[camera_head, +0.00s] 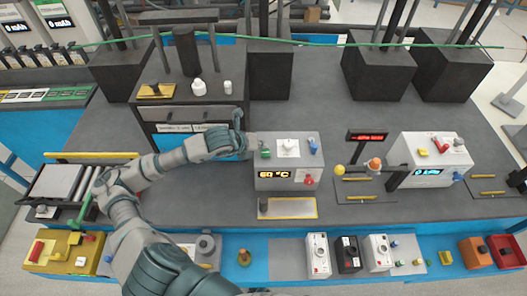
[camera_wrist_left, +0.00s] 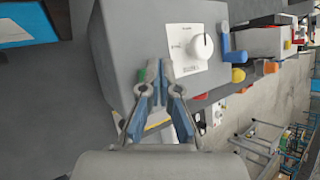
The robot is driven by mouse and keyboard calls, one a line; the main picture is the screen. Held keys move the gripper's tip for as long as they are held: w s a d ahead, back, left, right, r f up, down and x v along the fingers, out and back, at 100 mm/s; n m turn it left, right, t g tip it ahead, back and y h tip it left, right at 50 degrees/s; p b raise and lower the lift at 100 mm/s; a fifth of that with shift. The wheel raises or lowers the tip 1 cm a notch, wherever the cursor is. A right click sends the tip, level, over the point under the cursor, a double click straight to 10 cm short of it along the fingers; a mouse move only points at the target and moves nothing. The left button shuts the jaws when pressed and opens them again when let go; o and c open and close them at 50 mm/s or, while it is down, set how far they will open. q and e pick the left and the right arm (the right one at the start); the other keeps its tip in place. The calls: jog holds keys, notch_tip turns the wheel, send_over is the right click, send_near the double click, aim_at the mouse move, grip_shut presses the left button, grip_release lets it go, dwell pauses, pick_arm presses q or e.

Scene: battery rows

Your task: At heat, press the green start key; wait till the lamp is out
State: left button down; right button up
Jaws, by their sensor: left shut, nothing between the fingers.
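The heat unit is a grey box (camera_head: 287,180) with a lit amber display (camera_head: 274,175) reading about 60 °C. On its top are the green start key (camera_head: 265,154), a white dial plate (camera_head: 288,147) and a blue lever (camera_head: 314,146). A red knob (camera_head: 308,180) is on its front. My left gripper (camera_head: 250,146) is shut and empty at the box's left edge, close to the key. In the left wrist view the shut fingertips (camera_wrist_left: 158,70) stand just beside the green key (camera_wrist_left: 141,75), partly hiding it. I cannot tell whether they touch. My right gripper is not in view.
A gold-edged plate (camera_head: 288,208) lies in front of the box. An orange-topped part (camera_head: 374,164) and a white unit with a blue display (camera_head: 436,158) stand to the right. A dark cabinet (camera_head: 190,95) stands behind my left arm. Grey table top is free behind the box.

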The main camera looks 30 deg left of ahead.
pick_arm(q)
jog(key=shift+a, duration=0.1)
jog(key=shift+d+r, duration=0.15)
jog(key=shift+d, duration=0.9)
jog(key=shift+a, duration=0.55)
jog(key=shift+a+f+b, duration=0.4)
jog(key=shift+d+f+b, duration=0.1)
jog(key=shift+f+b, duration=0.05)
jog(key=shift+b, duration=0.25)
jog(key=shift+d+r, duration=0.2)
jog(key=shift+d, duration=0.3)
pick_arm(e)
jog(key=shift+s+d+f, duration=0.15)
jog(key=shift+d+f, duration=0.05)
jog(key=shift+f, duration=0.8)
pick_arm(q)
jog(key=shift+a, duration=0.1)
